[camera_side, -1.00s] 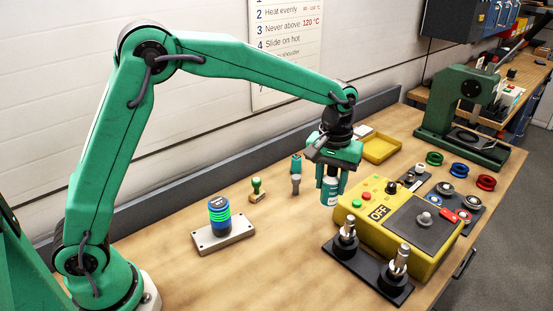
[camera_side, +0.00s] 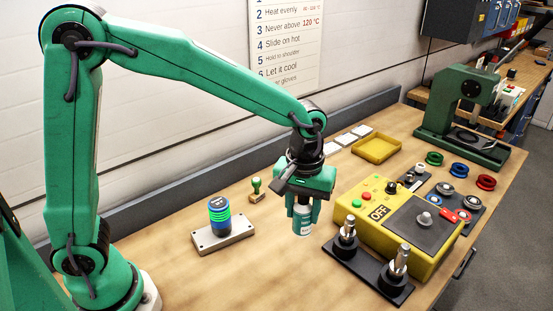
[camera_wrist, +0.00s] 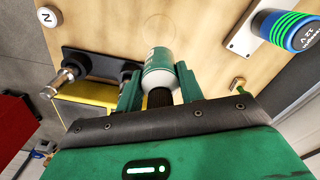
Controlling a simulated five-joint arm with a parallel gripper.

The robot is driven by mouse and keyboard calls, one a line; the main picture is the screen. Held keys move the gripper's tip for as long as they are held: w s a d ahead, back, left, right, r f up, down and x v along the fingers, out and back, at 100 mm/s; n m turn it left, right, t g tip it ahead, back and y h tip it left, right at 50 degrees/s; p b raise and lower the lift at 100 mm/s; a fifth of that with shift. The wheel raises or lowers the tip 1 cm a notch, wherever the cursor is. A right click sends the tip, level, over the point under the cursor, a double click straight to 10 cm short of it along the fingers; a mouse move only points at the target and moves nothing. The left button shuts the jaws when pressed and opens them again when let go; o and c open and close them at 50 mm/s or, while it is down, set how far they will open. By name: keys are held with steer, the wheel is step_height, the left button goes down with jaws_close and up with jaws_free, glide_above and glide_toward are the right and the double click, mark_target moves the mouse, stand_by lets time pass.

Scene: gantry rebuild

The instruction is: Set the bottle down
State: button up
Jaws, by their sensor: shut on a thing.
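The bottle is white and teal, and it hangs upright between the fingers of my gripper (camera_side: 303,211). Its lower part (camera_side: 302,228) shows below the fingers in the side view. In the wrist view my gripper (camera_wrist: 159,84) is shut around the bottle (camera_wrist: 161,62), with its dark cap towards me. A faint circle (camera_wrist: 160,14) lies on the wooden bench just beyond the bottle's base. I cannot tell whether the base touches the bench.
The yellow OFF box (camera_side: 433,258) and the black plate with metal posts (camera_side: 354,262) are to the right. A green-handled stamp (camera_side: 256,190) and yellow tray (camera_side: 377,158) are behind. The bench (camera_side: 240,285) in front is clear.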

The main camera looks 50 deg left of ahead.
steer(key=shift+w+a+f, duration=1.15)
steer(key=shift+a+f, duration=0.3)
steer(key=shift+f, duration=0.35)
steer(key=shift+w+a+f, duration=1.2)
steer(key=shift+a+f, duration=0.3)
steer(key=shift+f, duration=0.3)
steer(key=shift+w+a+f, duration=1.15)
steer(key=shift+a+f, duration=0.3)
steer(key=shift+f, duration=0.35)
steer(key=o, duration=1)
steer(key=shift+f, duration=0.1)
step_height(320, 180, up, 12)
steer(key=shift+s, duration=0.15)
